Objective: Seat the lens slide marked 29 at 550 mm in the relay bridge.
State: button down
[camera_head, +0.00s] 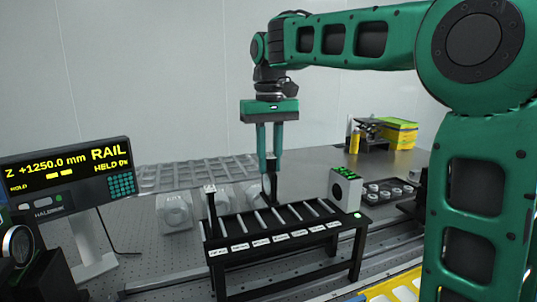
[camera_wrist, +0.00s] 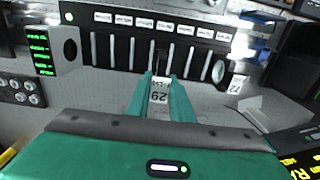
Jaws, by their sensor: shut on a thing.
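The lens slide marked 29 (camera_wrist: 159,98) is between the fingers of my gripper (camera_wrist: 161,78), its white label facing the wrist camera. In the head view my gripper (camera_head: 269,160) points down behind the relay bridge, and the dark slide (camera_head: 269,188) hangs at its fingertips. The relay bridge (camera_head: 287,256) is a black frame on legs with a row of parallel slots and white labels along its front edge. It also shows in the wrist view (camera_wrist: 180,17). The slide's lower end looks near the middle slots; I cannot tell whether it touches them. The slot labels are too small to read.
A slide marked 72 (camera_wrist: 236,84) stands at the bridge's left end in the head view (camera_head: 211,200). A white box with a green display (camera_head: 345,190) stands at the right end. A rail readout (camera_head: 68,178) stands left. Pale mounts (camera_head: 174,212) sit behind the bridge.

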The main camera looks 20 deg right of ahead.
aim_at(269, 181)
jog(key=shift+f, duration=2.8)
jog(key=shift+f, duration=0.2)
jog(key=c, duration=1)
grip_release()
jog(key=shift+c, duration=0.2)
jog(key=shift+r, duration=0.15)
jog(key=shift+r, duration=4.85)
